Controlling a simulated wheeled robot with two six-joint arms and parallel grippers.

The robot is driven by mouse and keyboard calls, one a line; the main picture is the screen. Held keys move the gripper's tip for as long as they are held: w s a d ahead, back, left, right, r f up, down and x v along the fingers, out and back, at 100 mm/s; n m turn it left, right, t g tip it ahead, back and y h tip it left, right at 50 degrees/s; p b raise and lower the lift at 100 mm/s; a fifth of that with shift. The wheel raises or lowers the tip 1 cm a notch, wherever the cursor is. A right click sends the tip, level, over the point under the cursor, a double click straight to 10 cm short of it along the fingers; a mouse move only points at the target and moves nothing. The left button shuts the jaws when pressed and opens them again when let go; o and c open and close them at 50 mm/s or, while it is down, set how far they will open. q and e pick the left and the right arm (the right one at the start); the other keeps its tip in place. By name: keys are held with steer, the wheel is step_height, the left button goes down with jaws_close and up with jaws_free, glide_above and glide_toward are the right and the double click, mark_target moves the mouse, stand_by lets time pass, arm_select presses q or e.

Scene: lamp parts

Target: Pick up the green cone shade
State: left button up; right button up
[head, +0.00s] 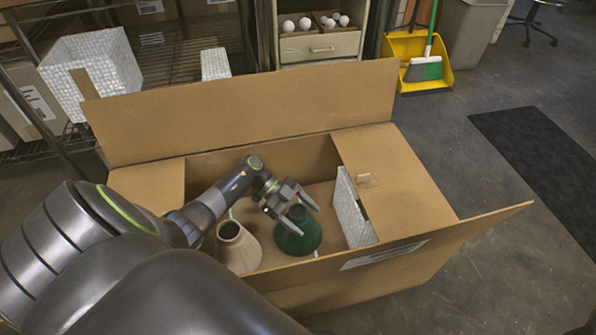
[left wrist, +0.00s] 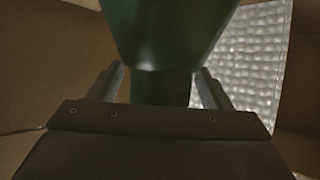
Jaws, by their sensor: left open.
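The green cone shade (head: 299,234) stands in the open cardboard box, wide end down, with its narrow neck up. My left gripper (head: 300,208) is open inside the box, with its fingers at the neck of the green shade. In the left wrist view the shade (left wrist: 165,35) fills the upper middle, and its neck lies between the two fingers of my left gripper (left wrist: 160,88). Gaps show between the neck and both fingers. My right gripper is not in view.
A beige cone shade (head: 238,250) stands left of the green one. A white textured panel (head: 352,208) leans inside the cardboard box (head: 240,115) at right; it also shows in the left wrist view (left wrist: 250,60). The box walls and flaps surround the arm.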

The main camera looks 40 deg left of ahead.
arm_select(q)
jaws_close()
stand_by(0.6)
steer(key=shift+r, duration=0.3)
